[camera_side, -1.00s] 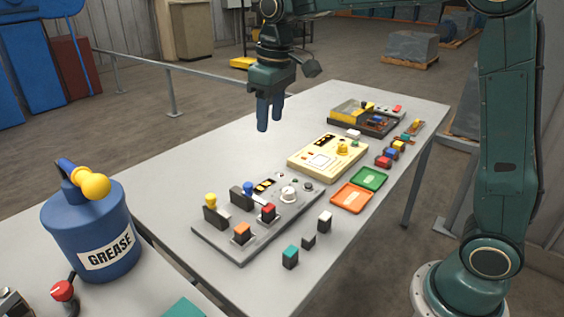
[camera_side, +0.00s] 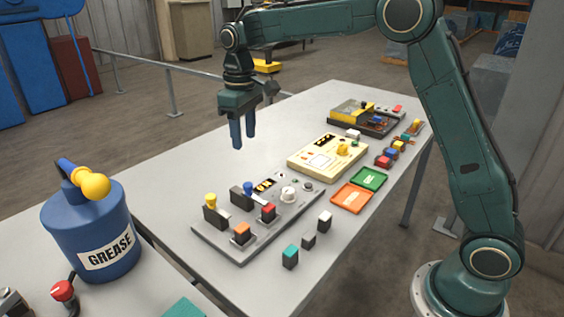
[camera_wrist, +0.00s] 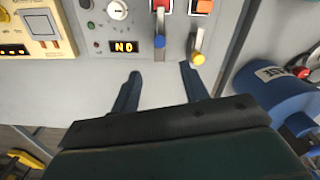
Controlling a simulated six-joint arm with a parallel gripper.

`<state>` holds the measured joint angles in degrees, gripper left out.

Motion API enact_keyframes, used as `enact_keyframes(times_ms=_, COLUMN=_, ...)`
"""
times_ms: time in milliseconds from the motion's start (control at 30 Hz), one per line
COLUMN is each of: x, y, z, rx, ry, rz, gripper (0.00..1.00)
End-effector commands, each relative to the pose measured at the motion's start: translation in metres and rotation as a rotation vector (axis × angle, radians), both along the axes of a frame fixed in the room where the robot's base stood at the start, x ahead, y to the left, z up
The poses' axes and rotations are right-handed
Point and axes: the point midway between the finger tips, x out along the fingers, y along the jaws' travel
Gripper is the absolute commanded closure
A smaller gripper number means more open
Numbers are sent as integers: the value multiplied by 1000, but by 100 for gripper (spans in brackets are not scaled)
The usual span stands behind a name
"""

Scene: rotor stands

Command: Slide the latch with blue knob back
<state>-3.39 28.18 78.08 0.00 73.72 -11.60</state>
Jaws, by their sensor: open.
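The latch with the blue knob (camera_side: 248,187) sits on the grey panel (camera_side: 209,230), between the latch with the yellow knob (camera_side: 211,200) and the dial. In the wrist view the blue knob (camera_wrist: 160,55) shows at the panel's near edge, at the end of a pale slide bar (camera_wrist: 160,25). My gripper (camera_side: 243,146) is open and empty, pointing down above the panel's far edge and clear of the latch. In the wrist view its fingertips (camera_wrist: 160,69) lie on either side of the blue knob in the picture, and nothing is between them.
The yellow knob (camera_wrist: 198,59) shows close to my right-hand finger in the wrist view. The white dial (camera_side: 288,194), red block (camera_side: 268,210) and orange block (camera_side: 242,232) are also on the panel. A cream panel (camera_side: 310,165) stands farther right.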

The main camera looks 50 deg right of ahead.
Motion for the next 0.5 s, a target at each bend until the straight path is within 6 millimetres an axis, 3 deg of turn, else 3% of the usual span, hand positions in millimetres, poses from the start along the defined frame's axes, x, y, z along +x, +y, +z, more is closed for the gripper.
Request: enact_keyframes(times_ms=500, x=-1, y=0, z=-71, rx=0, ry=5, rz=0, gripper=55)
